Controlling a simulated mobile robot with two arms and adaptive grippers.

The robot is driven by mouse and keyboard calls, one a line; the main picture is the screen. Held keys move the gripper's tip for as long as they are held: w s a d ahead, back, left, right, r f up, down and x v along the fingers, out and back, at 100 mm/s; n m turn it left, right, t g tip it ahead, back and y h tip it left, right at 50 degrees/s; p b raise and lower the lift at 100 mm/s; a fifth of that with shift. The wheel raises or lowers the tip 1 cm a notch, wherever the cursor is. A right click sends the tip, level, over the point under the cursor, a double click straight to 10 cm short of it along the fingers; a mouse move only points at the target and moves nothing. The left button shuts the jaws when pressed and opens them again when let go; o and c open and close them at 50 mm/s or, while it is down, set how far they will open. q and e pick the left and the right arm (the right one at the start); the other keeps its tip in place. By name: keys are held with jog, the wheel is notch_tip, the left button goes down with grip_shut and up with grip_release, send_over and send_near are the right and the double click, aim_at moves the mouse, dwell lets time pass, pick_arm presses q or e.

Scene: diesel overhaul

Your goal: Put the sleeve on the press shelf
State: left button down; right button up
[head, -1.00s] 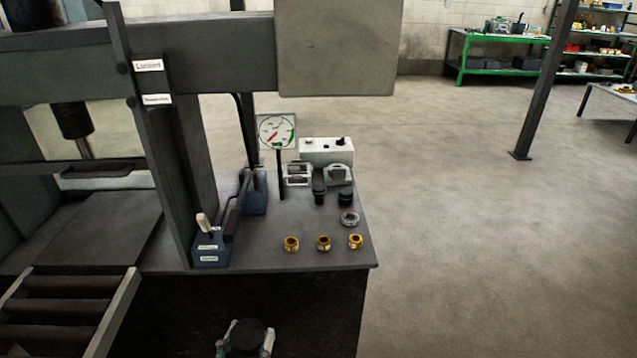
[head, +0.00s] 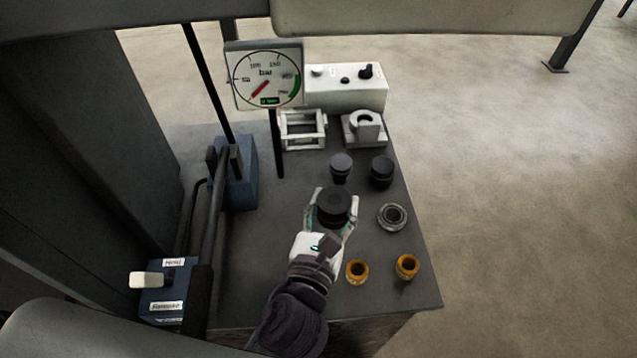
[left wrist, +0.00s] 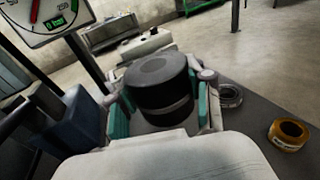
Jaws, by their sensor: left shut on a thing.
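A dark cylindrical part, which I take for the sleeve (head: 334,205), is between the fingers of my left gripper (head: 333,214), which is shut on it. In the left wrist view the sleeve (left wrist: 158,84) stands upright, black with a greyer band low down, between the green-lined fingers (left wrist: 162,112). The gripper is over the middle of the dark press shelf (head: 240,280). I cannot tell whether the sleeve's underside touches the shelf. My right gripper is not in view.
Near the sleeve are two black round parts (head: 381,172), a grey ring (head: 393,216) and two bronze bushings (head: 407,266). Behind stand a white control box (head: 345,88), grey fixtures (head: 364,128) and a pressure gauge (head: 265,78). A blue pump unit (head: 238,172) stands left. Some shelf is clear front right.

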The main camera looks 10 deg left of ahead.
pick_arm(q)
jog(key=shift+a+f, duration=0.15)
jog(key=shift+a, duration=0.05)
send_over(287, 228)
jog(key=f, duration=0.5)
jog(key=shift+d+f+b, duration=0.35)
jog(key=shift+b, duration=0.05)
jog(key=shift+a+f, duration=0.35)
jog(key=shift+f, duration=0.05)
notch_tip(287, 228, down, 3)
jog(key=shift+f+b, duration=0.2)
jog(key=shift+b, duration=0.55)
jog(key=shift+f, duration=0.1)
jog(key=shift+f+b, duration=0.45)
jog(key=shift+f, duration=0.05)
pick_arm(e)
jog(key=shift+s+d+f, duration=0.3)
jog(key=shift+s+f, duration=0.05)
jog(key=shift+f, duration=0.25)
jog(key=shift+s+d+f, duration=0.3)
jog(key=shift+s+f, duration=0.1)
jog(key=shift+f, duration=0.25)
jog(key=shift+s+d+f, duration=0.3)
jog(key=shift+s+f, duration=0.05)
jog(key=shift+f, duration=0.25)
pick_arm(q)
jog(key=shift+f, duration=0.1)
